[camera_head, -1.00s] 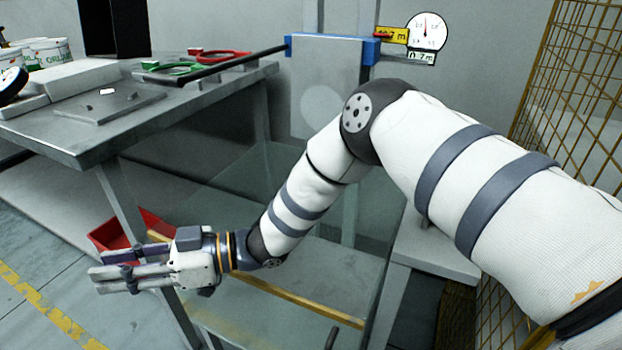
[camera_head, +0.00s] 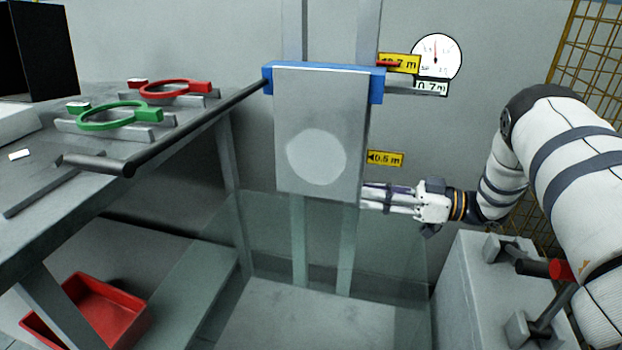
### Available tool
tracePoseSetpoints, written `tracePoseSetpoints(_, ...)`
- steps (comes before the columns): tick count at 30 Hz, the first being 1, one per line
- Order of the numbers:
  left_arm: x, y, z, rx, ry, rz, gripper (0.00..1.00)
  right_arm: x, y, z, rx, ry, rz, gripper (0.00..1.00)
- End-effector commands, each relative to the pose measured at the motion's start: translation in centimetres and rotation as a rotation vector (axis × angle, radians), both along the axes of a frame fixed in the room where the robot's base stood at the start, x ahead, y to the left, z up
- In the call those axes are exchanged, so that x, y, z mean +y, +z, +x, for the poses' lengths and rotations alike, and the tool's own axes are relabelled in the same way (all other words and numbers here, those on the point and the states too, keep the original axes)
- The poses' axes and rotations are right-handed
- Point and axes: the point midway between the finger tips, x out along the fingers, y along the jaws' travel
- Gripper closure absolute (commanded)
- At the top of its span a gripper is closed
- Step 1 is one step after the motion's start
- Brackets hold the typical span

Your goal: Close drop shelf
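A grey panel (camera_head: 322,100) with a pale round patch hangs upright under a blue bracket (camera_head: 325,69) on two vertical rails. It appears to be the drop shelf, folded flat against the rails, though no label names it. A black rod (camera_head: 200,125) runs from the bracket's left end toward the front left. My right gripper (camera_head: 365,199) points left at the panel's lower right edge. Its fingertips reach that edge; I cannot tell whether they touch it or pass behind it. Its finger spacing is unclear and no held object shows. My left gripper is not in view.
A grey workbench (camera_head: 30,225) at left carries a green ring (camera_head: 82,123) and a red ring (camera_head: 146,92). A red bin (camera_head: 110,310) sits below. A grey block (camera_head: 465,290) with levers stands at right. Clear panes surround the space below the panel.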

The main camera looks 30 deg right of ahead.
Motion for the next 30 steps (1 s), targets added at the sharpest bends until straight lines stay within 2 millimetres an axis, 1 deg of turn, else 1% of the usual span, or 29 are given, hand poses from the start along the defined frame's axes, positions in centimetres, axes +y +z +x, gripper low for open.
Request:
tracePoseSetpoints(9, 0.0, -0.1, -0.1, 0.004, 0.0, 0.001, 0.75, 5.3, 0.0, 5.7, -0.002, 0.005, -0.002, 0.73)
tracePoseSetpoints(13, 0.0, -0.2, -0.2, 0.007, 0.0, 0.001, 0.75, 6.8, 0.0, 7.5, -0.002, 0.004, -0.002, 0.73)
tracePoseSetpoints(18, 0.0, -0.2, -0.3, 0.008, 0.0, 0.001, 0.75, 7.7, 0.0, 8.6, -0.002, 0.003, -0.001, 0.73)
tracePoseSetpoints(25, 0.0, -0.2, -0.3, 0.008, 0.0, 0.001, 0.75, 7.8, 0.0, 8.6, -0.002, 0.003, -0.002, 0.73)
tracePoseSetpoints(28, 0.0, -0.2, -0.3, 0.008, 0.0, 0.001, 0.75, 7.8, 0.0, 8.6, -0.002, 0.003, -0.002, 0.96)
tracePoseSetpoints(29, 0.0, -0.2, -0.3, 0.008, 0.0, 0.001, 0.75, 7.8, 0.0, 8.6, -0.002, 0.003, -0.002, 1.0)
tracePoseSetpoints(30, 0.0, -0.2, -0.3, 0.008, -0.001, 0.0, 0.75, 7.8, 0.0, 8.6, -0.002, 0.003, -0.002, 1.0)
